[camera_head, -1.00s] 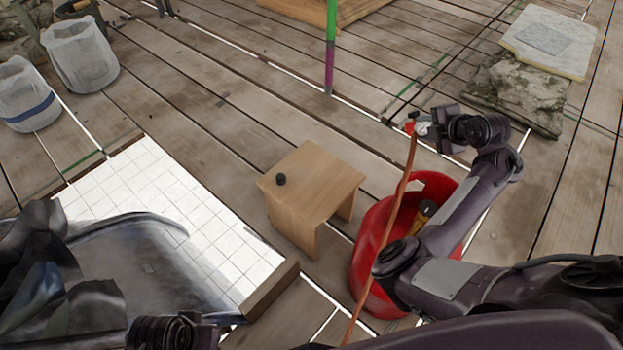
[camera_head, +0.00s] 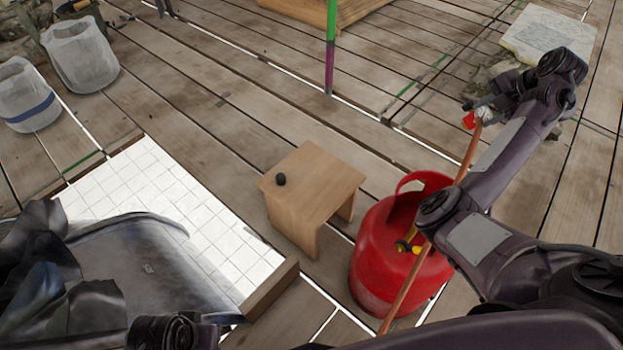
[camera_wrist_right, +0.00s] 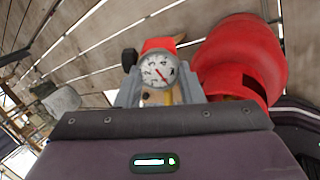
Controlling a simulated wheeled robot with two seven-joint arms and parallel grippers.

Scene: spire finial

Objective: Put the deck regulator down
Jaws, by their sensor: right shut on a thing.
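The deck regulator (camera_head: 473,119), with red and silver parts and an orange-brown hose (camera_head: 466,152), is in my right gripper (camera_head: 487,106), raised above the deck at the right. In the right wrist view its round white gauge (camera_wrist_right: 157,71) and red body (camera_wrist_right: 160,44) show between the jaws (camera_wrist_right: 158,92), which are shut on it. The hose runs down past the red gas cylinder (camera_head: 385,262), in front of it. My left gripper is not in view; only a dark part of my left arm shows at the bottom edge.
A small wooden stool (camera_head: 325,185) with a black knob (camera_head: 281,179) on top stands left of the cylinder. A pale slab (camera_head: 548,38) on rocks lies at the back right. White tiles (camera_head: 150,185) are at the left. Planks between are clear.

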